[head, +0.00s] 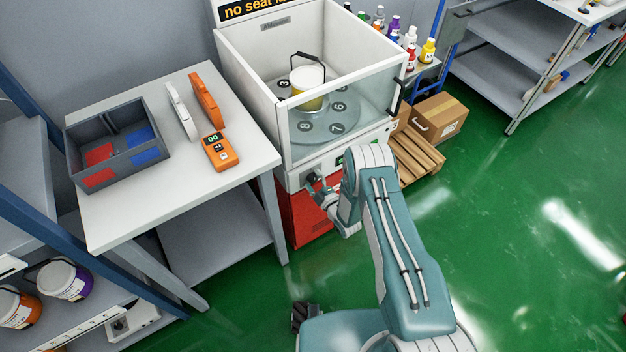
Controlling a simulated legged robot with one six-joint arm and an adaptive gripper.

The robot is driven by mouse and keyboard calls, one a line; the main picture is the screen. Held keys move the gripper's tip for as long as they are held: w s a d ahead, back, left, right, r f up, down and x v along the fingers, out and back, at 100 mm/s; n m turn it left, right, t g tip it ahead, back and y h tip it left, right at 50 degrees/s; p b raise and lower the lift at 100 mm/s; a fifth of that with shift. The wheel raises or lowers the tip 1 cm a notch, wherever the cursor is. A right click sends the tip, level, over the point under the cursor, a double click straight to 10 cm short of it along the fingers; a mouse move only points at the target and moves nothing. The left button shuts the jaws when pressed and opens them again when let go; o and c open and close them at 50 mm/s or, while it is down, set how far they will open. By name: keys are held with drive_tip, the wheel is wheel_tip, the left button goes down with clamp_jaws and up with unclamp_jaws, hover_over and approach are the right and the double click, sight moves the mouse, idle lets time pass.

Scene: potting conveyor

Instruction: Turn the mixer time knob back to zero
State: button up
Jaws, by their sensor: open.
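The mixer (288,165) is a white cabinet with a clear front and a red base. Its front panel lies below the window, with a small green display (343,161) partly behind my arm. My gripper (317,183) is at this panel, left of the display, with its fingers open. The time knob cannot be made out clearly; the dark fingers cover that part of the panel. I cannot tell whether they touch the knob, nor what setting it shows. Inside the mixer, a bucket (309,98) with yellow contents or band and a raised black handle stands on a numbered turntable (335,118).
A white table (180,195) at left holds a grey bin (72,140) with red and blue compartments, an orange handheld device (219,152) and two upright pieces. Boxes (438,117) and a pallet (417,155) stand right of the mixer. Green floor is clear at right.

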drive_tip(key=shift+d, duration=0.1)
drive_tip(key=shift+s+d, duration=0.15)
drive_tip(key=v, duration=1.1)
drive_tip(key=shift+s, duration=0.2)
drive_tip(key=shift+d+f, duration=0.1)
